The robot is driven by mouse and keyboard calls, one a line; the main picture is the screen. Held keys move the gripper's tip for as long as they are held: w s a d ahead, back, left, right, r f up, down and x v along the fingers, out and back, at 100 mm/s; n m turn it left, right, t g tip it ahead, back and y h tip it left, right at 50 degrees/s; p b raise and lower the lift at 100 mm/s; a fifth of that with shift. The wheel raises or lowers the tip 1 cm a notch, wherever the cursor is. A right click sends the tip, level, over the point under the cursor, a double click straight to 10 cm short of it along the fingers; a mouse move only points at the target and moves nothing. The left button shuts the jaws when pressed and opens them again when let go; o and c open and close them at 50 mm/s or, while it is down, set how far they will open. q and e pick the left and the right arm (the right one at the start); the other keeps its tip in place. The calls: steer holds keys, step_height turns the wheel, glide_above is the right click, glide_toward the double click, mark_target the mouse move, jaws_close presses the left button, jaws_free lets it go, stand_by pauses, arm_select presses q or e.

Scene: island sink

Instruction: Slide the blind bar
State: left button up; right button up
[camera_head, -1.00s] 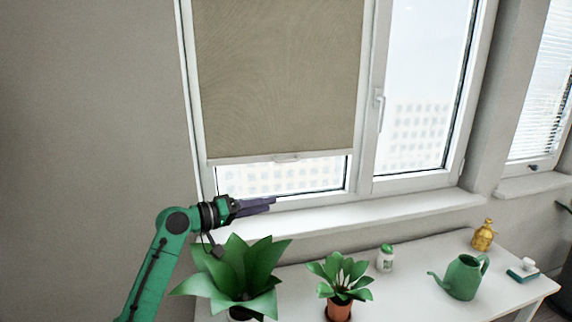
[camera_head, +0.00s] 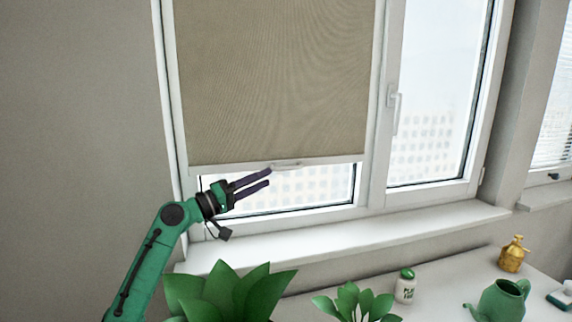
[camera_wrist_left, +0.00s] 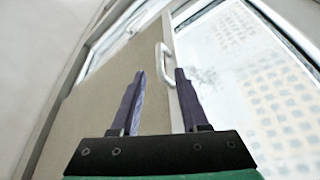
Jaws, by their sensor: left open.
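The blind is a tan fabric panel (camera_head: 275,80) covering most of the left window. Its white bottom bar (camera_head: 225,167) carries a small white handle (camera_head: 286,164) and hangs above a strip of bare glass. My left gripper (camera_head: 269,178) is open, just below and left of the handle, in front of the lower window. In the left wrist view, the handle (camera_wrist_left: 163,62) shows ahead, beyond the gap between the open fingers (camera_wrist_left: 160,75). The bar (camera_wrist_left: 168,40) runs up behind it. The fingers hold nothing. My right gripper is in neither view.
A white window sill (camera_head: 350,233) runs below the gripper. Leafy plants (camera_head: 232,292), a green-capped jar (camera_head: 405,287), a green watering can (camera_head: 502,300) and a gold bottle (camera_head: 513,254) stand on the white table. The right window has its own handle (camera_head: 394,108).

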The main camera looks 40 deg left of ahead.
mark_target(287, 168)
arm_select(q)
steer(key=p+x, duration=0.1)
steer(key=x, duration=0.3)
steer(key=p+x, duration=0.1)
steer(key=x, duration=0.2)
steer(key=shift+w+r+p, duration=0.3)
steer(key=shift+p, duration=0.1)
steer(key=shift+w+d, duration=0.1)
steer(key=shift+w, duration=0.15)
steer(key=shift+f, duration=0.15)
jaws_close()
stand_by(0.4)
